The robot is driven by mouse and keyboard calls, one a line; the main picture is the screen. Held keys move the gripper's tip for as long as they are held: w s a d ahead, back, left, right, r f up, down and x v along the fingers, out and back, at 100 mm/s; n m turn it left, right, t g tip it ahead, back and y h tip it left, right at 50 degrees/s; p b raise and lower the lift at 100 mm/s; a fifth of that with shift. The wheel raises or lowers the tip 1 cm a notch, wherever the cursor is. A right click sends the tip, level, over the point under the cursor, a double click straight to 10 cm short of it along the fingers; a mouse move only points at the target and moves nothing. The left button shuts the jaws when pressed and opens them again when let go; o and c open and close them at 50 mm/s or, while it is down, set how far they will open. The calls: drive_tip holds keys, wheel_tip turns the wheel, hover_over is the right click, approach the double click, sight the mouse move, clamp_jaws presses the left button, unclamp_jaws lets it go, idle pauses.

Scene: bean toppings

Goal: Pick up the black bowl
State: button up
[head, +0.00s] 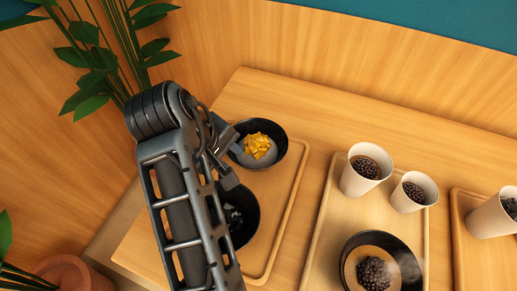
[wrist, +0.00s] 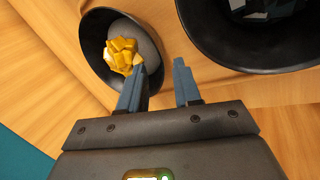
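A black bowl with yellow cubes on a grey filling (head: 258,146) sits at the back of the left tray. A second black bowl (head: 240,214) with dark cubes is in front of it, partly hidden by my arm. A third black bowl (head: 408,262) with dark beans stands on the middle tray. My gripper (head: 232,163) is open at the near-left side of the yellow-topped bowl. In the wrist view, my gripper (wrist: 160,66) has one finger overlapping the yellow-topped bowl (wrist: 97,55) and the other beside its rim. Contact cannot be told. The dark-cube bowl (wrist: 222,52) is close at right.
The left tray (head: 281,222) is wooden. Two white cups, a larger (head: 357,177) and a smaller (head: 405,197), stand on the middle tray (head: 322,232). Another cup (head: 487,218) is on the right tray. A plant (head: 95,60) and wooden wall stand behind my arm.

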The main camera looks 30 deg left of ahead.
sight(236, 161)
drive_tip(key=x, duration=0.5)
drive_tip(key=shift+f, duration=0.1)
clamp_jaws()
idle(0.3)
